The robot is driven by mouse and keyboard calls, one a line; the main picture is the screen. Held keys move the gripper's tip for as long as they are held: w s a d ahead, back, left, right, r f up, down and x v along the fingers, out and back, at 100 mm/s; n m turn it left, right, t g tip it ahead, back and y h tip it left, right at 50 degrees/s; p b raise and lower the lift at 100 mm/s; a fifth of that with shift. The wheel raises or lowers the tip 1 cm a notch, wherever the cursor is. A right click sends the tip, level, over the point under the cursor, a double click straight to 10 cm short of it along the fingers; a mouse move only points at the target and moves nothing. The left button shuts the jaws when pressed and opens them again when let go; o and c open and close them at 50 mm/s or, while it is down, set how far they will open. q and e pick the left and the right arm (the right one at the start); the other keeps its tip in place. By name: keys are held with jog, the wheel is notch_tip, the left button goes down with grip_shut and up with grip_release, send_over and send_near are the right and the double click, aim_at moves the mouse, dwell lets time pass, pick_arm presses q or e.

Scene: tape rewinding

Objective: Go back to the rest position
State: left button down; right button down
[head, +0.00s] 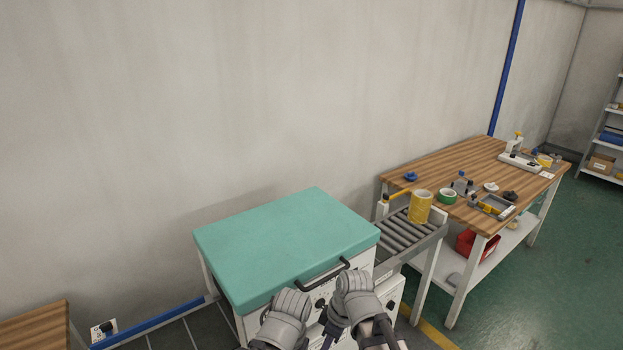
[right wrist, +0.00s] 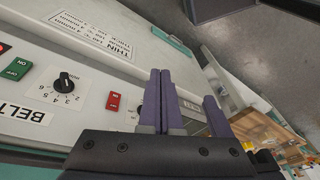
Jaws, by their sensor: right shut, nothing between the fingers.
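My two grey arms reach in at the bottom middle of the head view, in front of a machine with a teal lid (head: 285,240). In the right wrist view my right gripper (right wrist: 160,80) has its purple fingers together and empty, in front of the machine's white control panel (right wrist: 95,75). In the head view my right arm (head: 360,295) is close to the panel, below the black lid handle. My left arm (head: 285,318) is beside it; its fingers cannot be made out, so its opening is unclear.
A roller conveyor (head: 408,235) with a yellow tape roll (head: 420,206) runs right of the machine to a wooden workbench (head: 440,165). A green tape roll (head: 447,196) and small tools lie on the bench. A red bin (head: 477,243) sits below. Green floor is free at right.

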jog(key=s+d+m+h, duration=0.2)
jog(key=s+m+h, duration=0.2)
jog(key=m, duration=0.5)
jog(key=shift+s+d+f, duration=0.2)
jog(key=shift+s+f, duration=0.05)
jog(key=shift+s, duration=0.55)
dwell(1.3)
